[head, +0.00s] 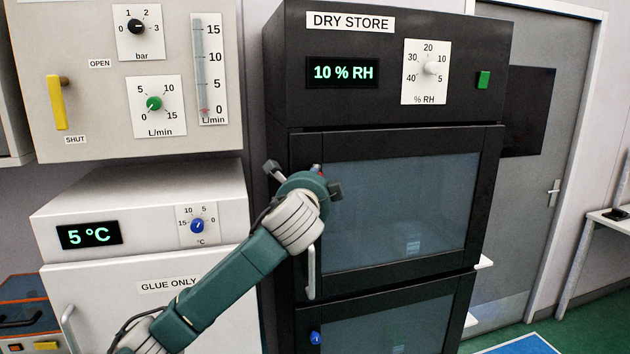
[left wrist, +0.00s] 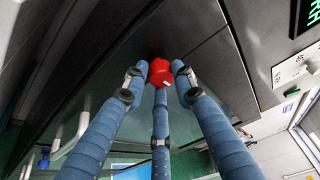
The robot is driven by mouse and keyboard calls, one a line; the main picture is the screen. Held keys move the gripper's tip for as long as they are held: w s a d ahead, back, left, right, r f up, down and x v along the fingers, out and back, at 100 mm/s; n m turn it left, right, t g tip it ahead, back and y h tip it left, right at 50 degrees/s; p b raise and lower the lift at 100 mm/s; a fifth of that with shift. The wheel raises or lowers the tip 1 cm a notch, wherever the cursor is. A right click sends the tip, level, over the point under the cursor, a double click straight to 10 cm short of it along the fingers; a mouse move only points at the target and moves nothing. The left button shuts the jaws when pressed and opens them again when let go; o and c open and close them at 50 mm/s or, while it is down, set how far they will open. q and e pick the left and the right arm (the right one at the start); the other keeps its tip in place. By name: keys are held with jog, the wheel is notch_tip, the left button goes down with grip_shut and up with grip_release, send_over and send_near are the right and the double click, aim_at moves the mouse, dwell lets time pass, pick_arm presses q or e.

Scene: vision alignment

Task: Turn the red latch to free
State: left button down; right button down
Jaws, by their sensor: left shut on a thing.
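The red latch (left wrist: 160,71) is a red knob with a small white mark, on the dark frame of the dry store's upper door. In the left wrist view the fingertips of my left gripper (left wrist: 158,86) close around it from several sides. In the head view my left gripper (head: 304,183) is at the upper left corner of that glass door (head: 400,205), and the gripper hides nearly all of the latch. The latch's pointing direction cannot be told clearly. The upper door looks closed. My right gripper is in neither view.
A door handle (head: 311,270) hangs just below my gripper. A blue latch (head: 315,338) sits on the lower door. The glue fridge (head: 150,215) stands left, beneath my arm. A grey room door (head: 535,150) is at the right.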

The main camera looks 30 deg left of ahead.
pick_arm(q)
jog(key=shift+a+r, duration=0.2)
jog(key=shift+r, duration=0.1)
jog(key=c, duration=1.5)
grip_release()
jog(key=shift+c, duration=0.2)
jog(key=shift+o, duration=0.4)
jog(key=shift+f, duration=0.1)
jog(key=shift+s, duration=0.1)
jog(key=v, duration=1.1)
jog(key=shift+s+d, duration=0.2)
jog(key=shift+s, duration=0.15)
